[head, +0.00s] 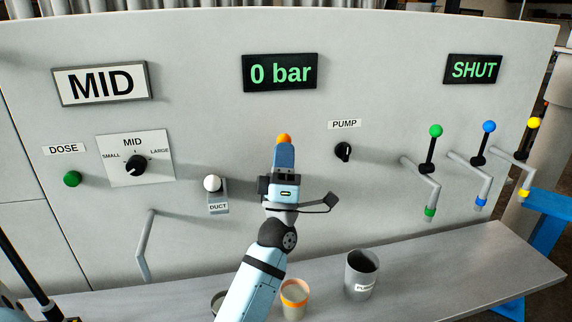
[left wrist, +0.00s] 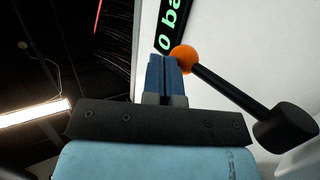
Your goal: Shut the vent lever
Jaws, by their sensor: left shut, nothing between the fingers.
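A lever with an orange ball knob (head: 284,138) sits on the grey panel below the "0 bar" display; my left gripper hides its lower part and any label. In the left wrist view its orange ball (left wrist: 183,57) is on a black rod that runs down right to a black hub (left wrist: 285,127). My left gripper (head: 284,152) is shut and empty in front of this lever. In the left wrist view its blue fingertips (left wrist: 160,68) are right beside the ball; I cannot tell whether they touch. No "vent" label is visible. My right gripper is not in view.
A white-knobbed DUCT lever (head: 212,184) is left of my arm, the PUMP knob (head: 343,152) right. Green (head: 435,131), blue (head: 489,127) and yellow (head: 534,123) levers stand far right. A grey cup (head: 362,270) and an orange-rimmed cup (head: 294,294) stand on the ledge.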

